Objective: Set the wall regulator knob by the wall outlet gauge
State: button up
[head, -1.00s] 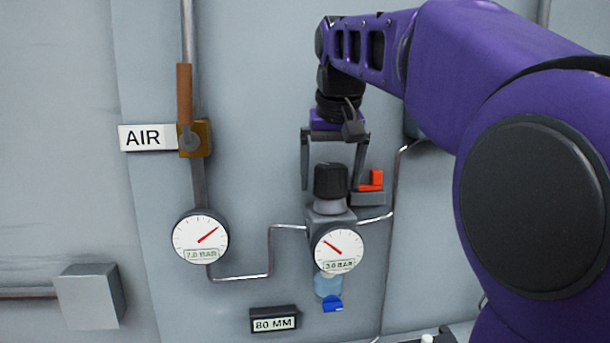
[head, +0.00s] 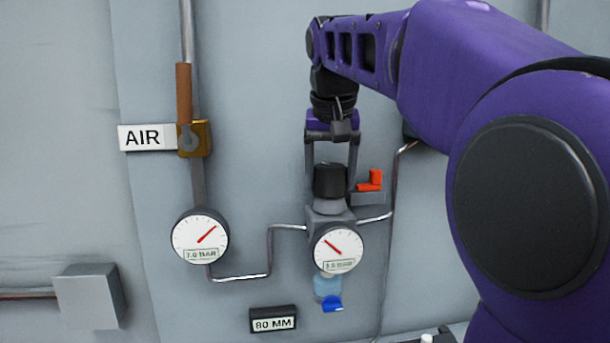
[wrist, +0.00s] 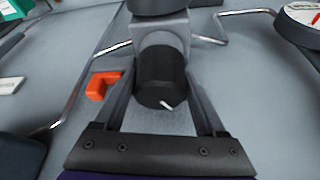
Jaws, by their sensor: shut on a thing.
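The black regulator knob (head: 330,180) sits on top of the grey regulator body (head: 331,214) on the wall. My gripper (head: 332,175) comes down from above and is shut on the knob, one finger on each side. In the wrist view the knob (wrist: 162,78) shows a white mark on its end, between the fingers (wrist: 160,88). The outlet gauge (head: 338,248) is on the front of the regulator; its red needle points up and left, and its small readout looks like about 3.5 BAR, though it is blurred.
A second gauge (head: 200,238) at left reads 7.0 BAR. An orange lever (head: 184,92) stands upright beside the AIR label (head: 146,138). A red-orange part (head: 370,181) is close right of the knob. Thin pipes (head: 270,252) run along the wall. An 80 MM label (head: 273,321) is below.

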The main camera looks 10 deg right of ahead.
jog(key=m, duration=0.2)
jog(key=m+h, duration=0.1)
jog(key=m, duration=0.1)
jog(key=shift+a+g+h, duration=0.1)
jog(key=shift+g+h, duration=0.2)
jog(key=m+g+h, duration=0.1)
jog(key=m, duration=0.4)
dwell(0.5)
jog(key=o, duration=1.3)
